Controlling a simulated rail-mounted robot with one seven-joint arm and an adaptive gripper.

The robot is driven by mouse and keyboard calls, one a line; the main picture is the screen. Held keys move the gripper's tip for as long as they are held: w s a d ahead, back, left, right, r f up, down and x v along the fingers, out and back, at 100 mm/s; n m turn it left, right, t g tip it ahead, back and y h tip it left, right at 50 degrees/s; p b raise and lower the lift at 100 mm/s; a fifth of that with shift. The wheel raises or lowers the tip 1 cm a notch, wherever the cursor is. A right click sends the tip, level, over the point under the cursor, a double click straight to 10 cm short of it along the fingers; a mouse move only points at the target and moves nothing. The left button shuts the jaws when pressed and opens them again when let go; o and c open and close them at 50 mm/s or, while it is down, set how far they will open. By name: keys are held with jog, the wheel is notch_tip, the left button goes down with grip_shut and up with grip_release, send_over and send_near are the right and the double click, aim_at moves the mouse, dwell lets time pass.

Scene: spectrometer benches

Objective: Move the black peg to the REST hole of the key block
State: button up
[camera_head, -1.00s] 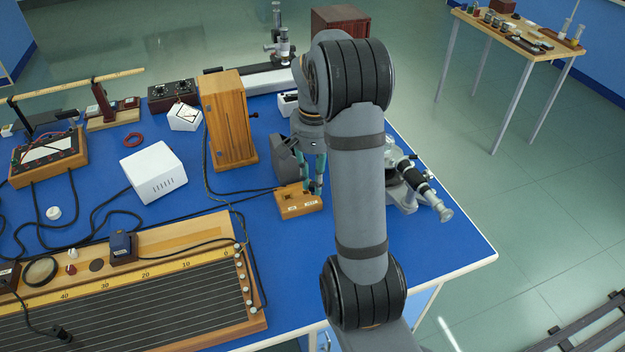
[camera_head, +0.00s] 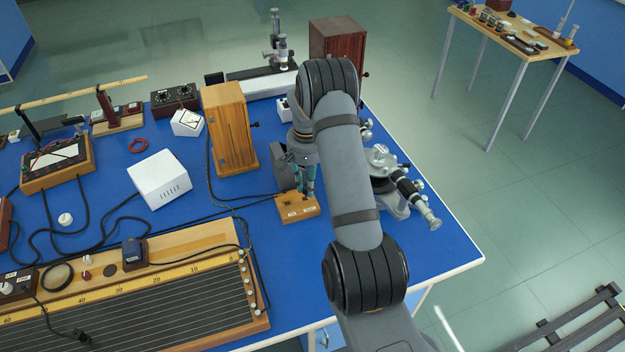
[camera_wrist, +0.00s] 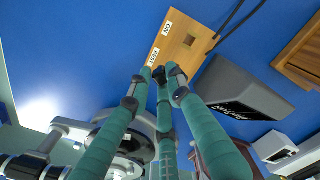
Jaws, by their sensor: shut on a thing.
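The key block (camera_head: 291,212) is a small wooden block near the middle of the blue bench, with two white labels on its front. In the wrist view the block (camera_wrist: 199,22) shows the labels ON and REST and an empty square hole beside ON. My gripper (camera_head: 308,192) points down at the REST end of the block. Its teal fingers (camera_wrist: 161,76) are shut on the black peg (camera_wrist: 159,72), of which only a small dark part shows between the tips. The REST hole is hidden behind the fingertips and peg. I cannot tell whether the peg is in it or just above.
A dark grey box (camera_wrist: 240,88) stands close beside the block. A spectrometer (camera_head: 408,187) is to the right. A tall wooden box (camera_head: 229,130) and a white box (camera_head: 159,178) stand left, and a long wire board (camera_head: 190,300) lies in front. Black cables run to the block.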

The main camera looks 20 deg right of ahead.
aim_at(305, 190)
jog(key=w, duration=0.3)
jog(key=shift+w+d+r, duration=0.15)
jog(key=shift+d, duration=0.1)
jog(key=shift+f+b, duration=2.45)
jog(key=shift+f, duration=0.75)
grip_shut()
jog(key=o, duration=1)
grip_release()
notch_tip(305, 190, up, 12)
